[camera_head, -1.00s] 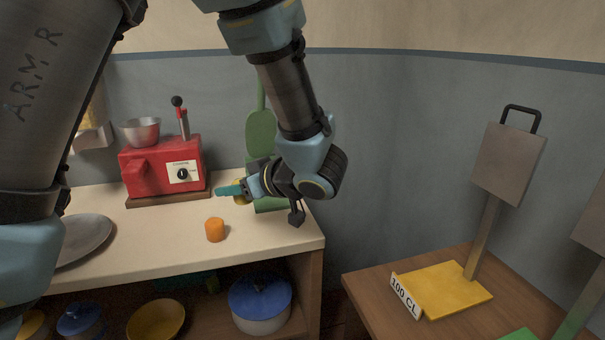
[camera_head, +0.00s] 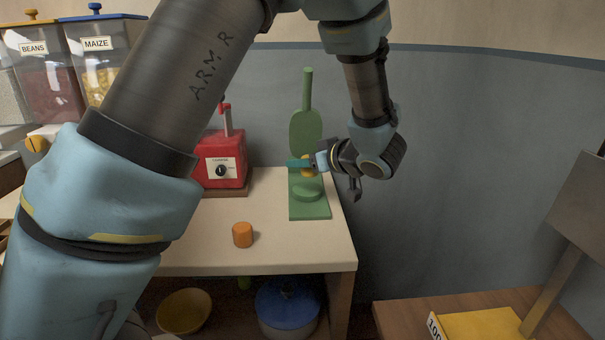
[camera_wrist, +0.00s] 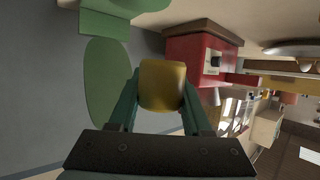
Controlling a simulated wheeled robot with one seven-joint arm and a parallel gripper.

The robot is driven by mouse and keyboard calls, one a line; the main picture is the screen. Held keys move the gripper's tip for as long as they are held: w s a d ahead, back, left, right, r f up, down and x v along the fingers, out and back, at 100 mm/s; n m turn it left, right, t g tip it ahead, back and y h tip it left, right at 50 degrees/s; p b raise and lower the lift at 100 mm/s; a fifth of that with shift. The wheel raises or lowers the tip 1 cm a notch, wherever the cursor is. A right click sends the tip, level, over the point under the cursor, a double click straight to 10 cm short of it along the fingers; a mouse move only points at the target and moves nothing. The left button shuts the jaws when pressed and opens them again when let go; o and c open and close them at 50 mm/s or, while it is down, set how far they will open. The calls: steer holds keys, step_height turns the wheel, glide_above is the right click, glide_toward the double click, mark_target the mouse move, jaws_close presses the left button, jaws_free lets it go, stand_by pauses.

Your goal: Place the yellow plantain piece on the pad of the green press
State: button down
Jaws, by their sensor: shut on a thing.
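The yellow plantain piece (camera_head: 308,172) is held in my gripper (camera_head: 306,164), which is shut on it. In the wrist view the piece (camera_wrist: 162,85) sits between the two teal fingers (camera_wrist: 160,98). The green press (camera_head: 309,211) stands upright at the counter's right end. Its round pad (camera_head: 307,193) lies low on the base, with the oval paddle (camera_head: 306,128) raised behind. In the head view the piece appears above the pad, apart from it. My fingers cover part of the press's middle. The paddle also shows in the wrist view (camera_wrist: 104,80).
An orange cylinder (camera_head: 243,236) stands on the counter, left and in front of the press. A red machine (camera_head: 222,158) with a lever stands to the press's left. Bare counter (camera_head: 275,212) lies between them. The wall is behind and right.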

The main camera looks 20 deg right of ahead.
glide_above(301, 185)
steer(key=shift+p, duration=0.4)
steer(key=shift+s+f, duration=0.2)
steer(key=shift+f, duration=1.05)
step_height(301, 185, down, 4)
steer(key=shift+r, duration=0.1)
steer(key=shift+w+f+p, duration=0.2)
steer(key=shift+f+p, duration=0.15)
steer(key=shift+f, duration=0.15)
steer(key=shift+c, duration=1.7)
jaws_free()
